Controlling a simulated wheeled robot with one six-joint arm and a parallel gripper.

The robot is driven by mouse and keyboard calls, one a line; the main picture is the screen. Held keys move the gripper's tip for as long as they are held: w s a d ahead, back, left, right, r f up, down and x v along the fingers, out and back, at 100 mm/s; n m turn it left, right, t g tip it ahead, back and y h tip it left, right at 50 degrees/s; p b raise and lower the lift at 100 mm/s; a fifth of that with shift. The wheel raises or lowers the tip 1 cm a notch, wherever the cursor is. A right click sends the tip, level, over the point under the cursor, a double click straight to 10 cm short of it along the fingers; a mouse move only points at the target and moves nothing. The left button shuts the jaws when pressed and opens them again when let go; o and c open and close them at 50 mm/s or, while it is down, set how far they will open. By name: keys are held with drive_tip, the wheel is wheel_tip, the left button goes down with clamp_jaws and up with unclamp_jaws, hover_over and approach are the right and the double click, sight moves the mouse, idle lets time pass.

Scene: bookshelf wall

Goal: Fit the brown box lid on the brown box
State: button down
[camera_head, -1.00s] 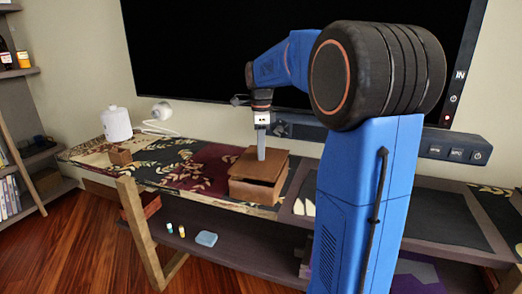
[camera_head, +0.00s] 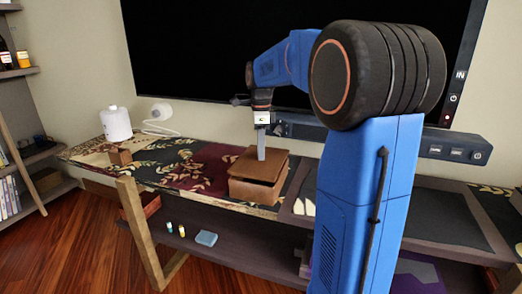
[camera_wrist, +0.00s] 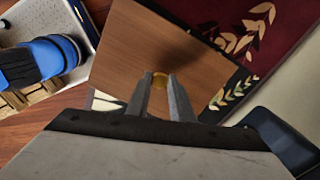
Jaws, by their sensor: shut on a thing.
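The brown box (camera_head: 252,191) stands on the patterned cloth of the long bench in the head view. The brown box lid (camera_head: 247,166) lies over its top, a little askew, with a dark gap showing between lid and box along the front. My gripper (camera_head: 261,158) points straight down at the lid. In the wrist view the lid (camera_wrist: 135,50) is a flat wooden panel with a small yellowish knob (camera_wrist: 159,79). My gripper (camera_wrist: 160,84) is shut on this knob. The lid hides most of the box from the wrist camera.
A large dark screen (camera_head: 220,50) and a soundbar (camera_head: 440,149) stand close behind the arm. The cloth left of the box (camera_head: 195,175) is clear.

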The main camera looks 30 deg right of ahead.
drive_tip(key=shift+f, duration=1.05)
drive_tip(key=c, duration=1.5)
unclamp_jaws()
wheel_tip(320, 180, up, 18)
drive_tip(key=shift+f, duration=0.25)
drive_tip(key=s+a+f+n+t, duration=0.1)
drive_tip(key=s+a+f+n, duration=0.4)
drive_tip(key=s, duration=0.3)
drive_tip(key=s+a+f+n+t, duration=0.1)
drive_tip(key=s+a+f+n, duration=0.2)
drive_tip(key=s+a+n, duration=0.3)
drive_tip(key=s+a+f+n+t, duration=0.1)
drive_tip(key=s+f+n, duration=0.3)
drive_tip(key=s+f, duration=0.1)
drive_tip(key=s+a+f+n+t, duration=0.1)
drive_tip(key=s+a+f+n, duration=0.1)
drive_tip(key=s+f+n, duration=0.2)
drive_tip(key=s+a+f+n, duration=0.1)
drive_tip(key=s+f+n, duration=0.4)
drive_tip(key=s+f, duration=0.2)
drive_tip(key=shift+s+a+f+t, duration=0.1)
drive_tip(key=shift+a+t, duration=0.3)
